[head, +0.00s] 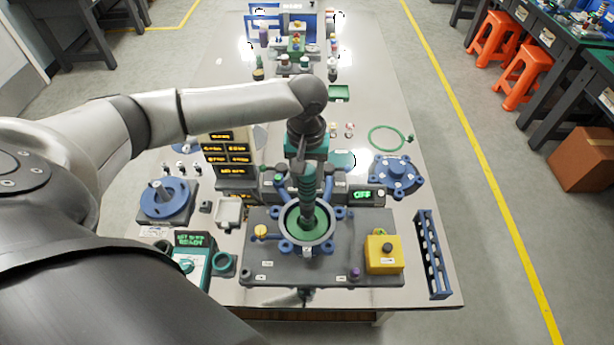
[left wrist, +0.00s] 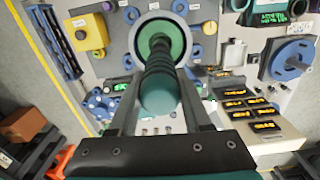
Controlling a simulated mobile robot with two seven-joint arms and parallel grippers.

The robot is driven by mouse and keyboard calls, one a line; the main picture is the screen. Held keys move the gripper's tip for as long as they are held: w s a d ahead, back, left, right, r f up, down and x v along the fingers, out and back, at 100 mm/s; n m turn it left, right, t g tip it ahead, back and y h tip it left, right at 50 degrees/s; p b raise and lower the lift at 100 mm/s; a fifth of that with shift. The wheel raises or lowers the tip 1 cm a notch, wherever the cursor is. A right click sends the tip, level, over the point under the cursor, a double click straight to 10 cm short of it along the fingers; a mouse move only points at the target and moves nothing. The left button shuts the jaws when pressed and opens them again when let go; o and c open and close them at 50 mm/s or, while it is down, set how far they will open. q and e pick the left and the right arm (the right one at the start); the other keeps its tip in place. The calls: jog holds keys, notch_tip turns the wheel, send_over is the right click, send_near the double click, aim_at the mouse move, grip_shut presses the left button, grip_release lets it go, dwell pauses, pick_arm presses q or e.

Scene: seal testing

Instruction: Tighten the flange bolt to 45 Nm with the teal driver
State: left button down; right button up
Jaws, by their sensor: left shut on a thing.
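My left gripper (head: 303,163) is shut on the teal driver (head: 308,188), a ribbed tool pointing down. In the left wrist view the driver (left wrist: 160,88) sits between the two fingers of the gripper (left wrist: 158,112). Its lower end reaches over or into the round flange housing (head: 285,222), a grey ring with a green inside and blue lugs around it. This ring also shows in the left wrist view (left wrist: 138,40). The driver's tip and any bolt beneath it are hard to make out. My right gripper is not in view.
A yellow box with a black button (head: 383,262) stands on the grey base plate (head: 330,270). A display reading OFF (head: 362,195) is behind it. A blue flanged part (head: 397,178), a blue rack (head: 432,255) and a teal unit with a display (head: 192,262) stand around the plate.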

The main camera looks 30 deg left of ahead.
pick_arm(q)
jog(key=shift+f+b, duration=0.3)
jog(key=shift+f, duration=0.8)
dwell(0.9)
jog(key=shift+p, duration=0.55)
dwell(0.8)
notch_tip(320, 180, up, 3)
jog(key=p, duration=0.3)
jog(key=shift+f+p, duration=0.15)
jog(key=shift+p, duration=0.15)
jog(key=shift+r+p, duration=0.55)
jog(key=shift+r, duration=0.55)
